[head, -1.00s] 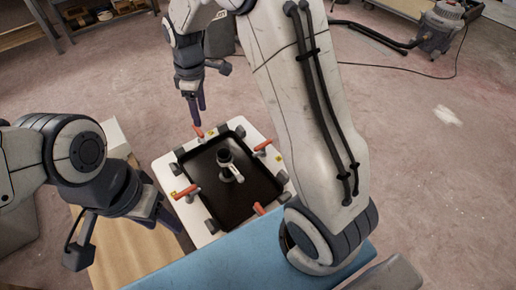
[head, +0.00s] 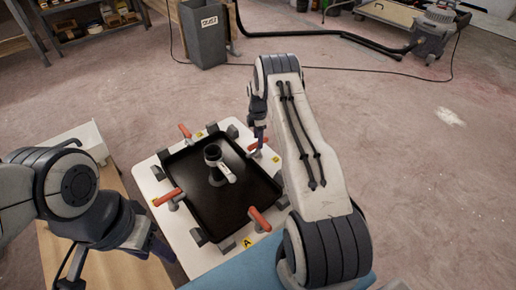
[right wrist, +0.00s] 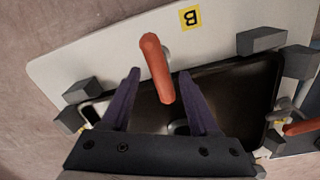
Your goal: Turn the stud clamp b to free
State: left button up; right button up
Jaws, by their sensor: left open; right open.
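Stud clamp b has an orange-red handle (right wrist: 157,68) and stands at the panel's edge beside a yellow B label (right wrist: 190,17). In the head view its handle (head: 253,146) is partly covered by my right gripper (head: 258,138). In the right wrist view the open fingers lie either side of the handle, with a gap on each side. The handle points inward over the dark recessed tray (head: 200,190). My left gripper (head: 160,247) is open and empty at the lower left, beside the white panel (head: 149,184).
Other orange-handled clamps stand around the tray: at the far side (head: 184,131), the left (head: 167,197) and the near side (head: 259,219) by the A label (head: 246,242). A black and white fitting (head: 213,156) stands in the tray. Dark blocks line its rim.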

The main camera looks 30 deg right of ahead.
aim_at(257, 149)
notch_tip(257, 149, down, 4)
jog(key=shift+f+b, duration=0.15)
jog(key=shift+b, duration=0.35)
